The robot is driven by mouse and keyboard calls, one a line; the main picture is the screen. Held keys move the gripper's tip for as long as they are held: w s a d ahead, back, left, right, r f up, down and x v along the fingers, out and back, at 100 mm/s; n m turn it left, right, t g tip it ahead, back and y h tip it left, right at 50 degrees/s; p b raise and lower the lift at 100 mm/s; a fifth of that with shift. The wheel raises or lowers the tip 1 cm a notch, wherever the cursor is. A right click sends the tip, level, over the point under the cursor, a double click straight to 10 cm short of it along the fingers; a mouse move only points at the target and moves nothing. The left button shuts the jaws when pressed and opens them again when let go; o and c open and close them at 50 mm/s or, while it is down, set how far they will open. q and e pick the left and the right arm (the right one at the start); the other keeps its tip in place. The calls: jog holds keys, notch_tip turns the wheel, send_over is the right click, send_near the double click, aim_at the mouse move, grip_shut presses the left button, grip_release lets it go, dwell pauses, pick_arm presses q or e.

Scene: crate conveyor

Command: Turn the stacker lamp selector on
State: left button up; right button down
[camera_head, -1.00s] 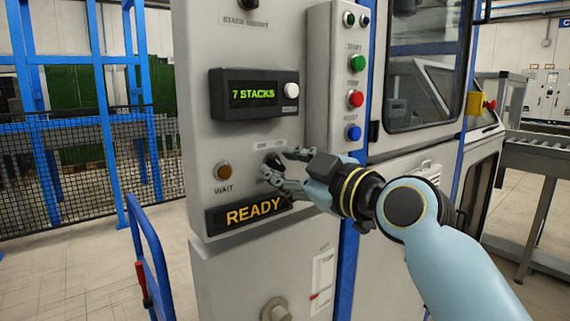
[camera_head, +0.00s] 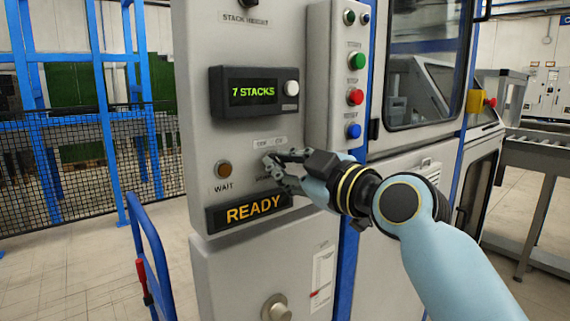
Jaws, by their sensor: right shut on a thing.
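The grey stacker panel (camera_head: 200,120) stands in the middle of the head view. My right gripper (camera_head: 268,168) reaches in from the right, its fingers at the panel under a small white label (camera_head: 270,141). It is shut on the lamp selector, a small knob that the fingers now hide, so its setting cannot be read. The WAIT lamp (camera_head: 223,169) is left of the fingers and looks dull amber. Below the fingers a READY sign (camera_head: 250,213) shows orange letters. My left gripper is out of view.
Above the gripper a display (camera_head: 253,93) reads 7 STACKS, with a white button (camera_head: 291,88) beside it. A button box (camera_head: 331,70) with green, red and blue buttons juts out at the right. A blue cart handle (camera_head: 150,250) stands at the lower left.

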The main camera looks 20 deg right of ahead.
jog(key=m+p, duration=0.1)
jog(key=m, duration=0.3)
jog(key=shift+r+p, duration=0.1)
jog(key=shift+p, duration=0.25)
jog(key=m+p, duration=0.2)
jog(key=m, duration=0.2)
jog(key=shift+m, duration=0.3)
jog(key=m+p, duration=0.1)
jog(key=m, duration=0.2)
jog(key=shift+m, duration=0.3)
jog(key=shift+m+p, duration=0.9)
jog(key=shift+m, duration=0.7)
jog(key=c, duration=1.4)
grip_release()
